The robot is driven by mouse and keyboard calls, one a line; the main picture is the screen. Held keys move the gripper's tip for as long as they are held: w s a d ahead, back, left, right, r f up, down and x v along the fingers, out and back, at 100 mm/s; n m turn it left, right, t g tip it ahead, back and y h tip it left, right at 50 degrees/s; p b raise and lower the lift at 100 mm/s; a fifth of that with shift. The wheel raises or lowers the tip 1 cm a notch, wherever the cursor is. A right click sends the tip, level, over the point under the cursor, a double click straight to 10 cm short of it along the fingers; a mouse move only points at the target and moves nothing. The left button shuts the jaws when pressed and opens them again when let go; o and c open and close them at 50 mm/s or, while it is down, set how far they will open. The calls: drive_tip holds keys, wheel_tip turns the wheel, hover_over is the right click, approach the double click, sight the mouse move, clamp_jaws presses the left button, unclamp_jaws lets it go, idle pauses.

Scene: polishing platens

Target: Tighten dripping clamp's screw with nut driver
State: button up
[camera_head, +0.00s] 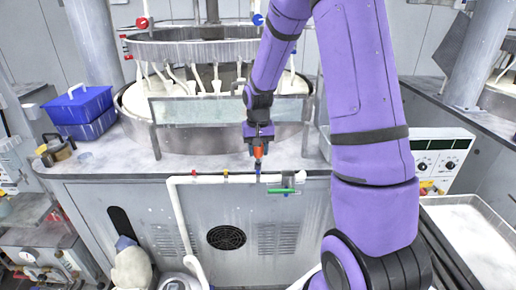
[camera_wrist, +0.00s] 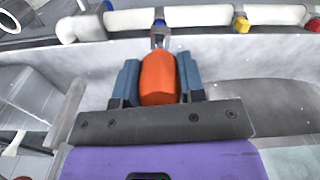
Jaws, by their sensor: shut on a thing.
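My gripper (camera_wrist: 158,82) is shut on the orange handle of the nut driver (camera_wrist: 158,72); it also shows in the head view (camera_head: 258,150). The driver points down at the white pipe (camera_head: 208,179) along the bench's front edge. Its metal tip is at the blue clamp (camera_wrist: 159,22) in the wrist view; I cannot tell whether it is seated on the screw. A yellow clamp (camera_head: 225,174) and a red clamp (camera_head: 194,173) sit farther left on the pipe. No drip is clearly visible.
A green-handled valve (camera_head: 284,191) is just right of the blue clamp. The round polishing machine (camera_head: 212,140) stands behind. A blue bin (camera_head: 80,108) and an amber jug (camera_head: 55,150) are on the left. The bench top (camera_head: 125,158) between is clear.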

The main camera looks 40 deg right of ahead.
drive_tip(key=shift+f, duration=0.9)
drive_tip(key=o, duration=1)
drive_tip(key=shift+o, duration=0.2)
wheel_tip(320, 180, up, 11)
drive_tip(key=shift+f, duration=0.1)
drive_tip(key=n, duration=0.4)
drive_tip(key=shift+f, duration=0.2)
drive_tip(key=n, duration=0.3)
drive_tip(key=shift+f, duration=0.2)
drive_tip(key=shift+n, duration=0.3)
drive_tip(key=shift+f, duration=4.5)
